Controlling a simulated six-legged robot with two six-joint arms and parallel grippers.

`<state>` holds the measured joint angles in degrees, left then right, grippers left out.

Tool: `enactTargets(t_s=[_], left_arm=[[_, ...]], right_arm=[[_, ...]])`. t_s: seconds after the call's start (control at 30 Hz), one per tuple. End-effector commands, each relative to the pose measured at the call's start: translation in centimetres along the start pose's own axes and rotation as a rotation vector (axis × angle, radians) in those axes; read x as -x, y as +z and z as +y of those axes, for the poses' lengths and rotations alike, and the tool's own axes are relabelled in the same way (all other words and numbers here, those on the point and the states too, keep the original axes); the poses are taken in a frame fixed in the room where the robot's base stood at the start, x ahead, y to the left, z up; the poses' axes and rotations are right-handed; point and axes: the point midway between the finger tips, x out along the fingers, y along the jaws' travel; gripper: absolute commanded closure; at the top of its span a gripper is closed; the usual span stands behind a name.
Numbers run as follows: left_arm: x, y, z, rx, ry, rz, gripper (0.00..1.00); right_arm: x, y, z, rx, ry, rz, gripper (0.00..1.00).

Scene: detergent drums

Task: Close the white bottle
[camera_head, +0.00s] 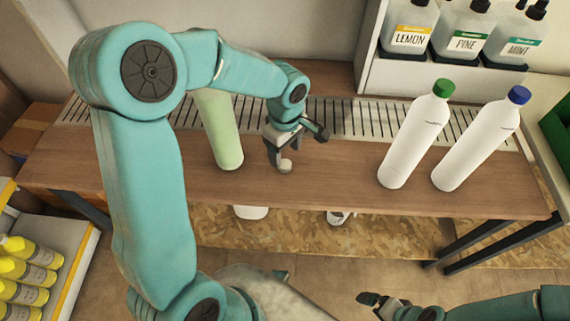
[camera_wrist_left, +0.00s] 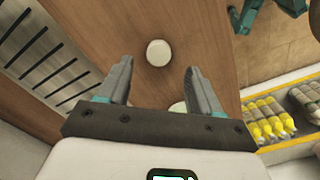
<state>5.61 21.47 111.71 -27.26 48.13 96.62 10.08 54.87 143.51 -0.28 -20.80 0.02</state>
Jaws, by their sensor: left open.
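A small round white cap (camera_head: 285,165) lies on the wooden table and also shows in the left wrist view (camera_wrist_left: 158,52). My left gripper (camera_head: 281,160) is open above the table at the cap; in the wrist view the cap lies ahead of and between its fingers (camera_wrist_left: 157,78), with nothing held. A pale green bottle (camera_head: 222,135) stands left of this gripper, its top hidden by my arm. Two white bottles stand at the right, one with a green cap (camera_head: 415,140) and one with a blue cap (camera_head: 480,145). My right gripper (camera_head: 377,303) is low at the front; its jaw opening is unclear.
A slotted grey strip (camera_head: 350,117) runs along the table's back. Labelled containers (camera_head: 462,35) stand on a white shelf at back right. Yellow bottles (camera_head: 25,270) fill a shelf at lower left. The table between the left gripper and the white bottles is clear.

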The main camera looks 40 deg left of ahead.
Motion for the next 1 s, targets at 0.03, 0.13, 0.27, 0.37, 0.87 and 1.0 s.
enactTargets(t_s=[0.03,0.13,0.27,0.37,0.87,1.0], left_arm=[[0.0,0.0,0.0,0.000,0.000,0.000,0.35],[0.0,0.0,0.0,0.000,0.000,0.000,0.35],[-0.9,0.1,0.0,0.000,-0.004,-0.001,0.35],[-2.5,0.1,0.0,-0.001,-0.005,-0.001,0.35],[-5.2,0.2,0.1,0.000,0.000,-0.001,0.35],[-5.1,0.2,0.1,0.000,0.000,-0.001,0.52]], right_arm=[[0.0,0.0,0.0,0.000,0.000,0.000,0.00],[0.0,0.0,0.0,0.000,0.000,0.000,0.00],[0.0,0.0,0.0,0.000,0.000,0.000,0.00],[-0.1,0.0,0.0,0.000,0.000,0.000,0.00],[-0.2,0.0,0.1,0.000,0.000,0.000,0.00],[-0.2,0.0,0.1,0.000,0.000,0.000,0.00]])
